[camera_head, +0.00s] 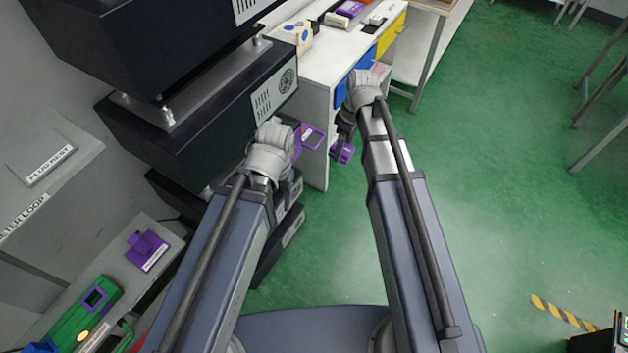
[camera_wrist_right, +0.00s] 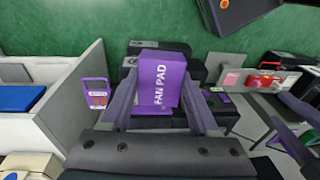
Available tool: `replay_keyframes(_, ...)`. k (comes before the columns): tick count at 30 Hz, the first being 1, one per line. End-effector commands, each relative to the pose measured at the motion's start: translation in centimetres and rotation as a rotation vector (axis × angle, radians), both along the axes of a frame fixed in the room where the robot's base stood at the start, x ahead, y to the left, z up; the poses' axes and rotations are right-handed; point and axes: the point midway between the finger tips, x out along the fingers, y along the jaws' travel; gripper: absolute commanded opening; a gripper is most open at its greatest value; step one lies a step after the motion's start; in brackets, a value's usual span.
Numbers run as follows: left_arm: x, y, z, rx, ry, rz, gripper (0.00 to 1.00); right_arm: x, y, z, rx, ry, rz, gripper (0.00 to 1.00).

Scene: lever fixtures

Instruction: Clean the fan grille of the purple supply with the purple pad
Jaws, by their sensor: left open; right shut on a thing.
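The purple pad, lettered "FAN PAD" (camera_wrist_right: 162,85), is between the two fingers of my right gripper (camera_wrist_right: 165,112), which is shut on it. In the head view the pad (camera_head: 342,152) hangs below the right wrist, in front of the white cabinet's side. My left gripper (camera_head: 292,140) is open at the front of the black rack units; its fingers are mostly hidden by its wrist. A purple frame (camera_head: 312,137) with a label shows just right of it. A round fan grille (camera_head: 287,82) shows on a black unit above. I cannot tell which unit is the purple supply.
The white cabinet (camera_head: 318,100) with blue and yellow fronts stands right of the rack. A purple block (camera_head: 148,248) and a green device (camera_head: 85,318) lie on a grey bench at lower left. The green floor (camera_head: 500,170) is open at right.

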Motion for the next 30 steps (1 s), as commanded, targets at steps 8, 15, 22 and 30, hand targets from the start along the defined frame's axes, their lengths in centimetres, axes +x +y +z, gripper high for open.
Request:
replay_keyframes(8,0.1,0.0,-10.4,0.001,-0.001,-0.003,0.67,1.6,4.1,-9.0,0.25,0.022,-0.109,0.17)
replay_keyframes(15,0.1,0.0,-17.7,0.001,-0.002,-0.006,0.67,2.7,7.0,-13.4,0.516,0.013,-0.236,0.17)
replay_keyframes(22,0.1,0.0,-24.7,0.001,-0.003,-0.008,0.67,3.9,9.0,-16.4,0.782,-0.036,-0.365,0.17)
replay_keyframes(30,0.2,0.0,-32.9,0.001,-0.004,-0.011,0.67,5.4,10.0,-19.2,1.063,-0.139,-0.498,0.17)
